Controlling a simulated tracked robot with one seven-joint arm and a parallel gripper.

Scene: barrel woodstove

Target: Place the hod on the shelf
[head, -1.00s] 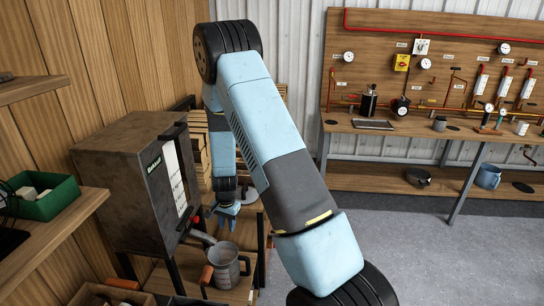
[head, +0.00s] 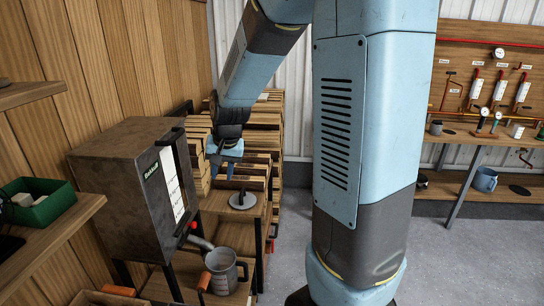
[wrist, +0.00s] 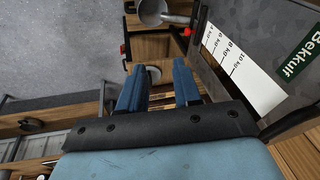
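The hod appears to be the grey metal can (head: 224,270) with a side handle and an orange-brown grip. It stands upright under the spout of the dark Bekkulf hopper (head: 124,195), and its round top seems to show at the top of the wrist view (wrist: 152,12). My gripper (head: 226,160) hangs fingers down above and behind the hod, apart from it. In the wrist view my gripper's two blue fingers (wrist: 157,85) are spread with nothing held between them. A small wooden shelf (head: 217,203) lies below my gripper; I cannot tell whether it is the task's shelf.
A grey disc (head: 243,200) with an upright knob lies on the small shelf. Stacked wooden slats (head: 263,140) stand behind. A green box (head: 40,200) sits on the left shelf. A workbench with a lower shelf (head: 450,188) and a blue-grey bucket (head: 485,180) is at right.

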